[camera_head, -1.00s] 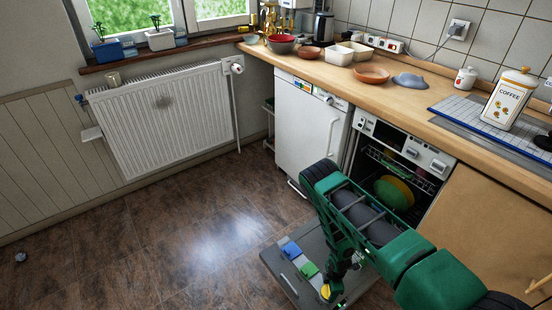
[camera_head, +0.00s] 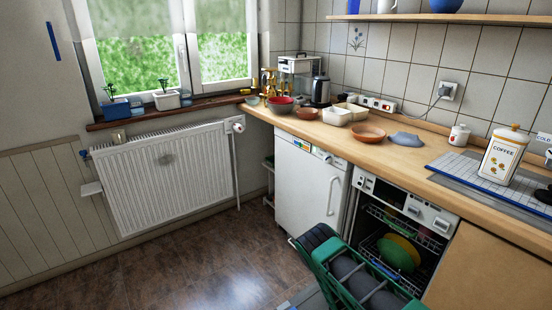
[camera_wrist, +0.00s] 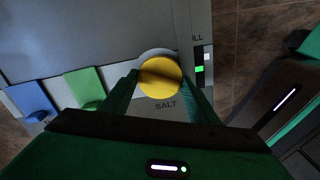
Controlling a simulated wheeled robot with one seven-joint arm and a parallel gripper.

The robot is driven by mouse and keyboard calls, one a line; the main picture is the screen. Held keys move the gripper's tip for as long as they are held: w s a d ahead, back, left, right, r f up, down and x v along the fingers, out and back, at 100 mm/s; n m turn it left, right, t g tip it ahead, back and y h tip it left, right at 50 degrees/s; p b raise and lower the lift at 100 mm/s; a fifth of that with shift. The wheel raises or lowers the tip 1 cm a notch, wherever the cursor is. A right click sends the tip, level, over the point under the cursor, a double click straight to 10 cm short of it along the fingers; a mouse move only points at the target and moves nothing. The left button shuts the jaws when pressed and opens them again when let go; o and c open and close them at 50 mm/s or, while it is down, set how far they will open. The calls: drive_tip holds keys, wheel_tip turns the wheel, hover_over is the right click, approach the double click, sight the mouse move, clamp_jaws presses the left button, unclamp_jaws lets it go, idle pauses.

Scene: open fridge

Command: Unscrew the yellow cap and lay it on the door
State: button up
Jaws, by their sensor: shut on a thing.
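In the wrist view the round yellow cap (camera_wrist: 160,77) is between the two fingers of my gripper (camera_wrist: 160,82), which is shut on it. The cap is at the pale round surround above the word SALT on the open dishwasher door (camera_wrist: 110,35). I cannot tell whether it is still seated or lifted. A blue flap (camera_wrist: 33,100) and a green flap (camera_wrist: 85,87) stand to its left on the door. In the head view my arm hides most of the door, and my gripper and the cap are out of the picture.
The open dishwasher holds green and yellow plates (camera_head: 398,252) in its rack. A white fridge (camera_head: 308,183) stands left of it. The counter (camera_head: 410,160) above carries bowls and a coffee canister (camera_head: 503,155). The floor (camera_head: 190,275) to the left is clear.

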drive_tip(key=n, duration=0.5)
drive_tip(key=shift+n, duration=0.4)
drive_tip(key=shift+r, duration=0.1)
drive_tip(key=shift+r, duration=1.35)
drive_tip(key=shift+r, duration=1.5)
